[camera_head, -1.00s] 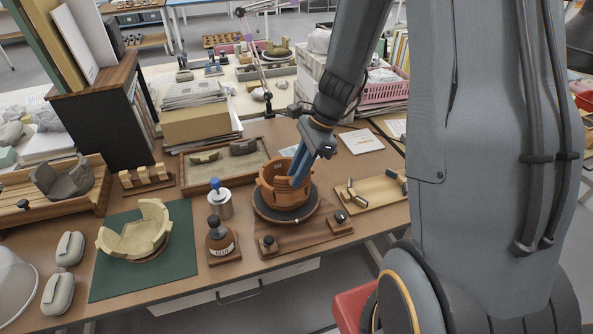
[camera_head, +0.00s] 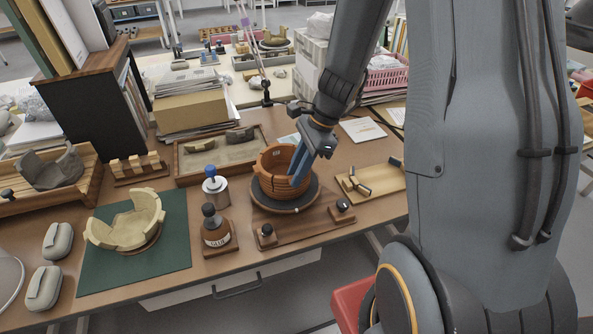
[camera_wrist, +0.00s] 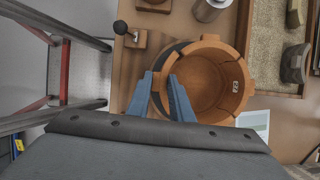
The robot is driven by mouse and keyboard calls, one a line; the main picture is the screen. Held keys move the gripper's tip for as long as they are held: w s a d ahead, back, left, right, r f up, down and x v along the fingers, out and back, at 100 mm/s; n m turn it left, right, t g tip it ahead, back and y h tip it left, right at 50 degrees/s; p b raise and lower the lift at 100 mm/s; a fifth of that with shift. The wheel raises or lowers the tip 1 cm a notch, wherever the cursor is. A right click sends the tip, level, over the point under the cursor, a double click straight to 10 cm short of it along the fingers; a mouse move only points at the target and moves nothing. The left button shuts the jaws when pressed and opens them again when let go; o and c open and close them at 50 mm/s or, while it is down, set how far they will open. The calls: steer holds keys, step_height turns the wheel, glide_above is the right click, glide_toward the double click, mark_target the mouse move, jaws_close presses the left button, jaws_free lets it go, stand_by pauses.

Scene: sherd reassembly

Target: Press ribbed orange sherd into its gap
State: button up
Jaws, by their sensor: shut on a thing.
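The orange ribbed pot (camera_head: 272,162) stands upright on a round dark turntable (camera_head: 285,205). In the wrist view the pot (camera_wrist: 222,98) is seen from above, with a notched rim and a small white label inside. My gripper (camera_head: 294,178) is at the pot's right side in the head view. In the wrist view my gripper (camera_wrist: 161,78) has its two blue fingers straddling the pot's wall line, one outside and one inside. It is shut on the ribbed orange sherd, which is mostly hidden between the fingers. I cannot tell how closely the sherd meets the wall.
A glue bottle (camera_head: 216,229) and a silver canister with a blue knob (camera_head: 214,190) stand close left of the turntable. A sand tray (camera_head: 182,170) lies behind. A wooden tool tray (camera_head: 385,185) is at right. A cream pot (camera_head: 125,230) sits on a green mat (camera_head: 167,254).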

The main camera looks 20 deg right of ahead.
steer(key=shift+w+f, duration=0.25)
steer(key=shift+w, duration=0.2)
stand_by(0.6)
steer(key=shift+f, duration=0.4)
stand_by(2.1)
steer(key=o, duration=0.9)
steer(key=v, duration=0.7)
steer(key=shift+s+d+r+b, duration=0.1)
steer(key=shift+r+b, duration=0.2)
steer(key=shift+r, duration=0.1)
